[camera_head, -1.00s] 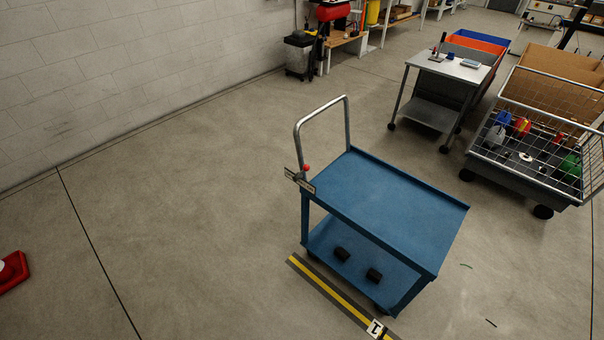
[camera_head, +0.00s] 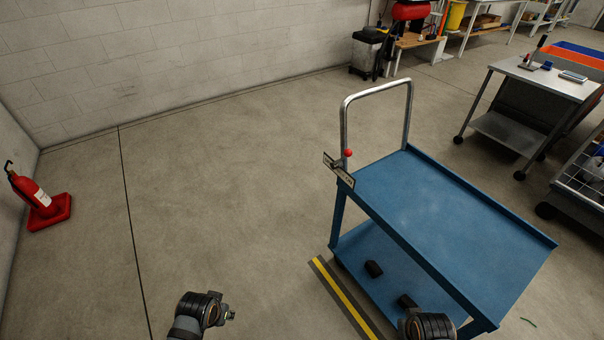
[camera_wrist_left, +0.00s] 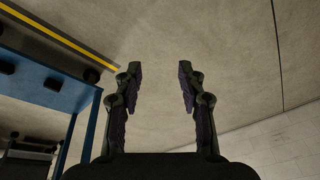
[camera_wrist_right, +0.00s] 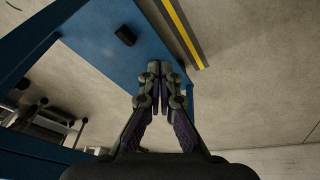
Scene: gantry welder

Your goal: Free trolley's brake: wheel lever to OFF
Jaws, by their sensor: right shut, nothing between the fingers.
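The blue trolley (camera_head: 450,215) stands right of centre in the head view, with a bent metal push handle (camera_head: 376,88) at its far left end. A lever with a red knob (camera_head: 348,153) sits at the foot of the handle, by small label plates (camera_head: 338,172) whose words are too small to read. My left gripper (camera_wrist_left: 160,88) is open and empty over bare floor, left of the trolley. My right gripper (camera_wrist_right: 158,68) is shut and empty near the trolley's side, with the lower shelf behind it. Neither gripper touches the lever.
Two black blocks (camera_head: 374,269) lie on the lower shelf. A yellow-black floor strip (camera_head: 340,295) runs along the trolley's near side. A red fire extinguisher (camera_head: 30,190) stands at far left. A grey table (camera_head: 540,75) stands beyond the trolley. The floor left of the trolley is clear.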

